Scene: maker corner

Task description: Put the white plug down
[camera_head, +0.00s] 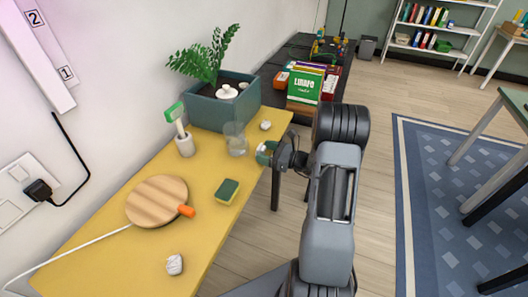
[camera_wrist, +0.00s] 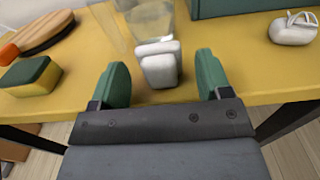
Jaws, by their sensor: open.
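A white block-shaped thing, which looks like the white plug (camera_wrist: 161,66), is between the two green fingertips of my gripper (camera_wrist: 162,78) in the wrist view. A gap shows on both sides of it, so the fingers are apart from it. It appears to rest on the yellow table (camera_wrist: 265,85) near the edge, though its underside contact is hard to make out. In the head view my gripper (camera_head: 267,153) is at the table's right edge, and the white plug is a small pale patch partly hidden by the fingers.
A clear glass (camera_head: 236,140) stands close behind the plug. Another small white item (camera_head: 265,125) lies near the far corner, and one more (camera_head: 174,264) at the front. A sponge (camera_head: 227,191), round wooden board (camera_head: 156,202) and teal planter (camera_head: 214,108) also occupy the table.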

